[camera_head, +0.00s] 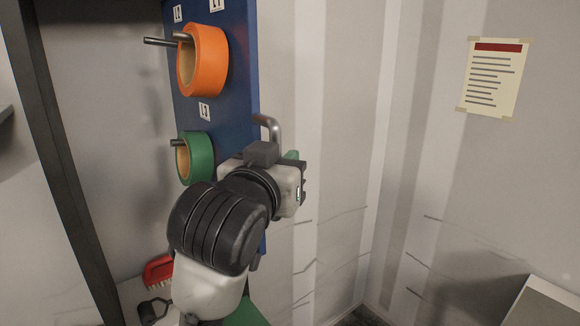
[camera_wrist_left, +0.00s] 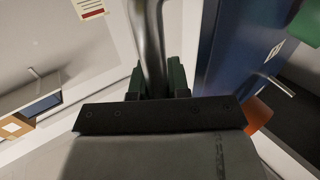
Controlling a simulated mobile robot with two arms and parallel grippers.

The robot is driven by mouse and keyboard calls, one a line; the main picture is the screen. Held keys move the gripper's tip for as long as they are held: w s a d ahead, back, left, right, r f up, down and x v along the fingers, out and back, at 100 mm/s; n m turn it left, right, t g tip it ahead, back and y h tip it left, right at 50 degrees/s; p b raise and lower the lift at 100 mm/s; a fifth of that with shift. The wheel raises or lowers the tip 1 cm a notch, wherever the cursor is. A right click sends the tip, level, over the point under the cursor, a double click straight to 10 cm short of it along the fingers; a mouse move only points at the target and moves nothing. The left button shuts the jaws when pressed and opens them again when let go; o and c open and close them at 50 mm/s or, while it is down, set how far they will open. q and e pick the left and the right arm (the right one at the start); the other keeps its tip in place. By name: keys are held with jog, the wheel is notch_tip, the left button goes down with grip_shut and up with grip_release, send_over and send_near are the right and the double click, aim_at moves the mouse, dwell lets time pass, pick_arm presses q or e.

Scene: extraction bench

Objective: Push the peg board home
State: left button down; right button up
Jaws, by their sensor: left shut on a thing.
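The peg board (camera_head: 235,110) is a tall blue panel standing upright left of centre in the head view. It also shows at the right of the left wrist view (camera_wrist_left: 237,50). A bent grey metal handle (camera_head: 274,128) sits on its right edge. My left gripper (camera_wrist_left: 158,80) is shut on this handle (camera_wrist_left: 152,40), with a green finger on either side of the bar. In the head view my left wrist hides the handle's lower part and the lower board. My right gripper is in neither view.
An orange tape roll (camera_head: 208,60) and a green tape roll (camera_head: 199,158) hang on pegs on the board's left face. A red brush (camera_head: 158,272) lies low behind my arm. A dark frame post (camera_head: 62,150) stands left. A pale wall with a notice (camera_head: 495,78) is at right.

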pick_arm(q)
jog(key=w+a, duration=0.4)
jog(key=w, duration=0.2)
jog(key=shift+a+r, duration=0.15)
jog(key=shift+a, duration=0.15)
jog(key=c, duration=1.1)
grip_release()
jog(key=shift+w+a, duration=0.15)
jog(key=shift+a, duration=0.05)
jog(key=shift+d, duration=0.1)
jog(key=b+v, duration=0.4)
jog(key=v, duration=0.7)
jog(key=shift+b, duration=0.3)
